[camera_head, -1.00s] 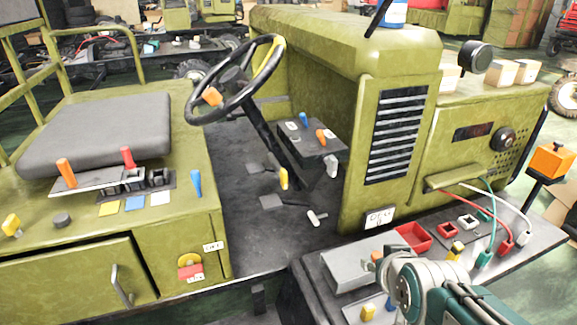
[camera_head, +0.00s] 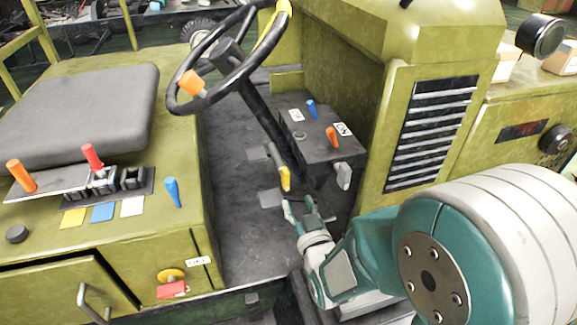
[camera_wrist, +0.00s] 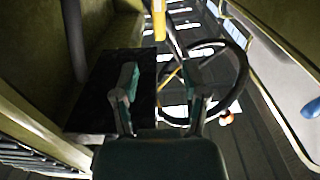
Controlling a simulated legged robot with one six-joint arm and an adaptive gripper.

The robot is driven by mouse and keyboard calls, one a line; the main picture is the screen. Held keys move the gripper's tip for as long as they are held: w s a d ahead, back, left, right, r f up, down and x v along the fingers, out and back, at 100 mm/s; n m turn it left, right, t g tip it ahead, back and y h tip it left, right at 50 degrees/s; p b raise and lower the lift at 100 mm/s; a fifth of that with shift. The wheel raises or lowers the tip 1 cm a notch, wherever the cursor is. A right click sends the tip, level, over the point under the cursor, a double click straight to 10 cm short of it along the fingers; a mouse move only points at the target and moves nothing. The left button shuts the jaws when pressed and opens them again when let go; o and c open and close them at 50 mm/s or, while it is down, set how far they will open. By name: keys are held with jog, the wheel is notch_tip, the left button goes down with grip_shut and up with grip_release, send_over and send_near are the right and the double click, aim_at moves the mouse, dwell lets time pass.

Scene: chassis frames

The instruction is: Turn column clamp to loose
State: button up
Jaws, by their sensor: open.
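A yellow lever (camera_head: 285,178), which looks like the column clamp handle, hangs at the lower part of the black steering column (camera_head: 262,122). My gripper (camera_head: 307,208) is open and empty, just below and to the right of this lever in the head view, with no clear contact. In the wrist view my gripper's two fingers (camera_wrist: 161,78) stand apart. A yellow upright piece (camera_wrist: 159,22) shows beyond them at the top; I cannot tell for sure that it is the same lever.
The steering wheel (camera_head: 228,62) with an orange knob (camera_head: 191,84) is above. A dark console (camera_head: 310,132) with blue and orange levers stands right of the column. The seat base (camera_head: 110,245) is left, the louvred panel (camera_head: 432,130) right. The floor between is open.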

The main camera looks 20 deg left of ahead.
aim_at(287, 178)
jog(key=x, duration=1)
jog(key=shift+w, duration=0.2)
grip_shut()
